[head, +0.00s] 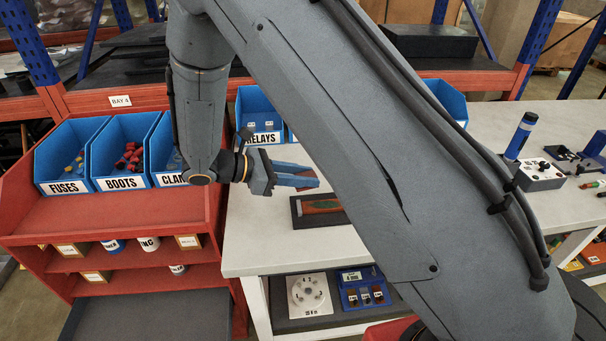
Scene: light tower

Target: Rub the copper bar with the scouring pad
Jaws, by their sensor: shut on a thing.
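The copper bar (309,208) lies in a dark tray (298,221) on the light grey bench. It is orange-brown with a green patch on its upper face, and my arm hides its right end. My gripper (308,178) has blue fingers and is just above and behind the bar in the picture, seemingly apart from it. It is shut on a small dark reddish thing that barely shows between the fingers, which looks like the scouring pad; the fingers hide most of it.
Blue bins labelled FUSES (62,187), BOOTS (121,183) and RELAYS (262,138) stand on a red rack at left and behind the bench. A grey box with a blue cylinder (520,135) stands at right. The bench (255,245) is clear left of the tray.

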